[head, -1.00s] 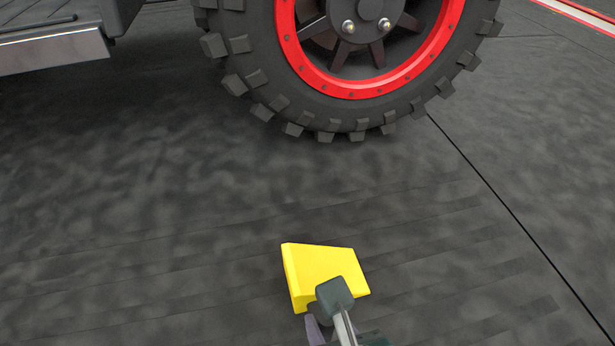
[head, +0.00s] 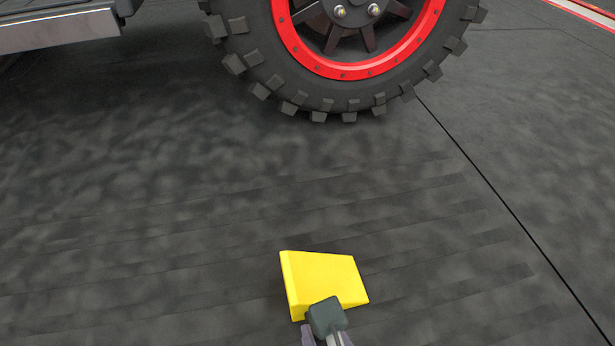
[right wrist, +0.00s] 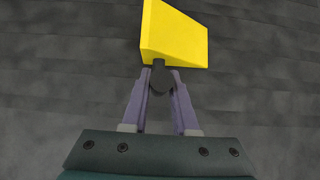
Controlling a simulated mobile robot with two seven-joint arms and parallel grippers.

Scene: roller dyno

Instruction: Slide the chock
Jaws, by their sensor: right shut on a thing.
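The yellow wedge-shaped chock (head: 328,277) is on the dark floor at the lower middle of the head view, apart from the tyre. A dark grey handle (head: 326,314) sticks out of its near side. My right gripper (head: 328,336) is at the bottom edge, shut on this handle. In the right wrist view, the two purple-grey fingers (right wrist: 160,82) close on the dark handle (right wrist: 161,76), with the chock (right wrist: 174,36) just beyond them. The chock's top is cut off there. My left gripper is not in view.
A large black knobbly tyre (head: 340,96) with a red-ringed wheel stands beyond the chock. A vehicle step with a silver edge (head: 60,32) is at upper left. Bare floor lies between chock and tyre. A dark seam (head: 490,185) runs along the right.

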